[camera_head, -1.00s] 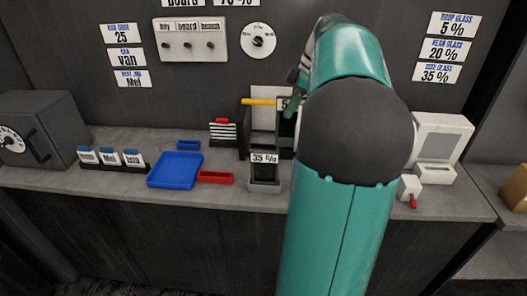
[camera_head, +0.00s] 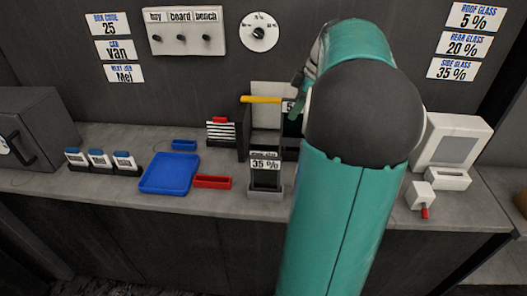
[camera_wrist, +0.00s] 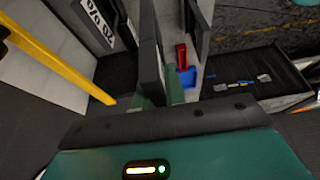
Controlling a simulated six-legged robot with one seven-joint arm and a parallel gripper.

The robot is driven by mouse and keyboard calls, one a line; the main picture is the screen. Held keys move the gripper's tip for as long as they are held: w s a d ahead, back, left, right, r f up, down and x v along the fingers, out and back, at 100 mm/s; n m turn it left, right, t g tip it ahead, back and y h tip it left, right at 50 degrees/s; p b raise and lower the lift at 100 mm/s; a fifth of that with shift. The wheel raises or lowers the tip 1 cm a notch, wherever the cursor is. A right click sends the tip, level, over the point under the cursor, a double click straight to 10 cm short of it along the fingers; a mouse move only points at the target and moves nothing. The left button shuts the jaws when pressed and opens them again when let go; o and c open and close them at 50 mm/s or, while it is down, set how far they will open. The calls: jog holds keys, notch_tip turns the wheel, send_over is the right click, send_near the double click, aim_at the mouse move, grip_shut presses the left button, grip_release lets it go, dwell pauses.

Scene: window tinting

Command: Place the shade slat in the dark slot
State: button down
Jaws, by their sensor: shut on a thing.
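My gripper (camera_wrist: 160,92) is shut on a thin dark slat (camera_wrist: 149,55), seen nearly edge-on in the wrist view. In the head view my teal arm hides most of the gripper; a grey part of it shows at the arm's left edge, above the back of the bench. A dark panel (camera_head: 290,128) with a label starting with 5 stands out beside the arm, partly covered. A dark slat marked 35 % (camera_head: 265,174) stands upright in a grey holder (camera_head: 265,194) nearer the front. I cannot tell which opening is the dark slot.
A yellow bar (camera_head: 261,99) tops a frame behind the grey holder. A blue tray (camera_head: 169,174), a red tray (camera_head: 212,182) and a striped block (camera_head: 221,131) lie left. A white machine (camera_head: 452,148) stands right. Bare bench (camera_head: 120,195) runs along the front left.

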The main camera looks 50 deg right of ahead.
jog(key=w+f, duration=1.2)
jog(key=w, duration=0.1)
jog(key=shift+w+d+f, duration=0.2)
jog(key=shift+d+f, duration=0.2)
jog(key=shift+f, duration=0.1)
jog(key=c, duration=1.5)
grip_release()
jog(key=shift+o, duration=0.2)
jog(key=v, duration=1.2)
